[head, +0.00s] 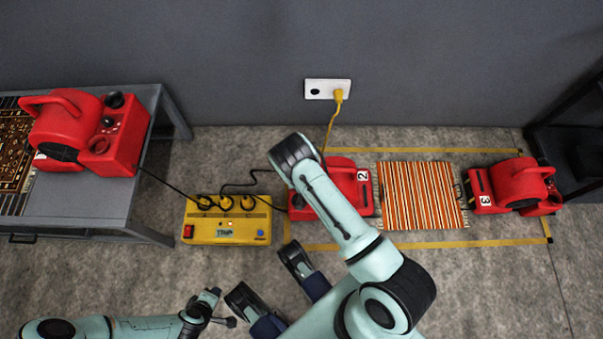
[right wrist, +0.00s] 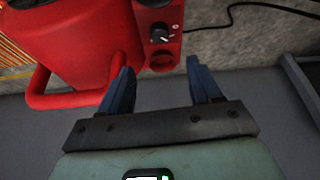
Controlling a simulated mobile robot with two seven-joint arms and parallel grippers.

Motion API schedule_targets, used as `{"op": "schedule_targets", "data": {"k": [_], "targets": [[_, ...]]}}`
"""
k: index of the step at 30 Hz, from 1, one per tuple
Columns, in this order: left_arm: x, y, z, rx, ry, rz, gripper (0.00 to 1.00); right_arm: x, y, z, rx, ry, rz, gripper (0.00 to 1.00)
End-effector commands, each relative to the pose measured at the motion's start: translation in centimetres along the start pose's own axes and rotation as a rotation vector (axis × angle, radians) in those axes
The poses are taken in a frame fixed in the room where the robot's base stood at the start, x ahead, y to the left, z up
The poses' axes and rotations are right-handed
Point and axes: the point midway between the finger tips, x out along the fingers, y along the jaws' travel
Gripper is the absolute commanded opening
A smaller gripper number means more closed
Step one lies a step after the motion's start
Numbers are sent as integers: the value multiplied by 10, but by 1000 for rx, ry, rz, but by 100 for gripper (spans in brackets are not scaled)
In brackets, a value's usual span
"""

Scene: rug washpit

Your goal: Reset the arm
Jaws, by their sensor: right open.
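My right arm reaches over the floor at the centre of the head view and partly covers the red blower marked 2 (head: 330,207). The right wrist view shows my right gripper (right wrist: 158,70) with its two blue fingers apart and nothing between them. A red blower (right wrist: 85,35), with a handle, a dial and a black cable, lies just beyond the fingers; I cannot tell whether they touch it.
A yellow power box (head: 228,232) with several plugged cables sits on the floor. A grey table (head: 110,195) at left bears another red blower (head: 75,130). A striped rug (head: 420,195) and blower 3 (head: 513,187) lie right. A wall outlet (head: 320,90) holds a yellow plug.

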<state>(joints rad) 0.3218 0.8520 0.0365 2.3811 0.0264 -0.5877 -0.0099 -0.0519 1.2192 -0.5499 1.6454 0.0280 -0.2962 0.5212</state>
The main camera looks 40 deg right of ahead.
Motion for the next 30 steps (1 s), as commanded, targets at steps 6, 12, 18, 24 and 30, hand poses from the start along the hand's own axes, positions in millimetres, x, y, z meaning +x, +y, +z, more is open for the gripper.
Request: {"op": "schedule_targets", "data": {"k": [6, 12, 18, 24, 30], "targets": [[0, 0, 1, 0, -3, 1, 43, -1, 0, 0, 0, 0, 0, 64], [0, 0, 1, 0, -3, 1, 43, -1, 0, 0, 0, 0, 0, 64], [0, 0, 1, 0, -3, 0, 43, -1, 1, 2, 2, -5, 0, 64], [0, 0, 1, 0, -3, 0, 43, -26, 11, 54, 13, -107, -41, 64], [0, 0, 1, 0, -3, 0, 43, -93, -4, 120, -31, -223, -173, 64]]}}
